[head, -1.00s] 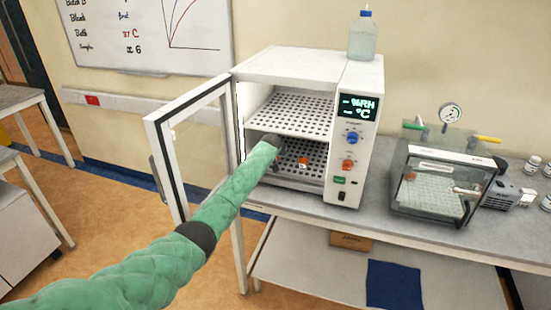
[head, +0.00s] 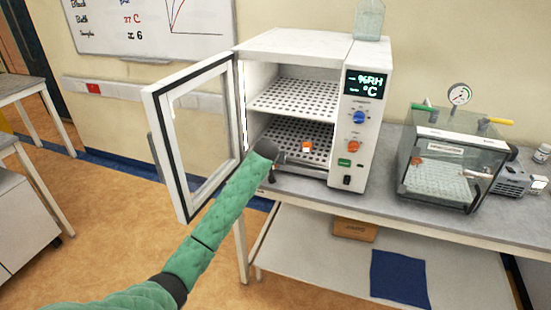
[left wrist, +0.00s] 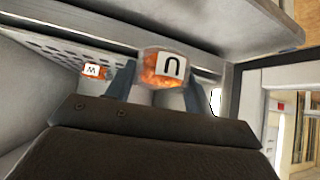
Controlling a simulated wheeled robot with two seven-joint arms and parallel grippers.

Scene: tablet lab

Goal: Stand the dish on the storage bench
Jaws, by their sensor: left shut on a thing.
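My left gripper (head: 280,156) is at the front of the open chamber of a white incubator (head: 318,178), near the lower shelf. The held dish is hidden behind my wrist in the head view. Another small orange dish (head: 307,147) sits on the perforated lower shelf; it shows a "W" label in the left wrist view (left wrist: 95,71). I cannot tell which bench is the storage bench. My right gripper is out of view.
The incubator's glass door (head: 195,195) stands open to the left of my arm. A clear vacuum chamber with a gauge (head: 437,180) stands right on the grey bench (head: 400,212). A bottle (head: 370,20) stands on the incubator. Another table (head: 28,93) is far left.

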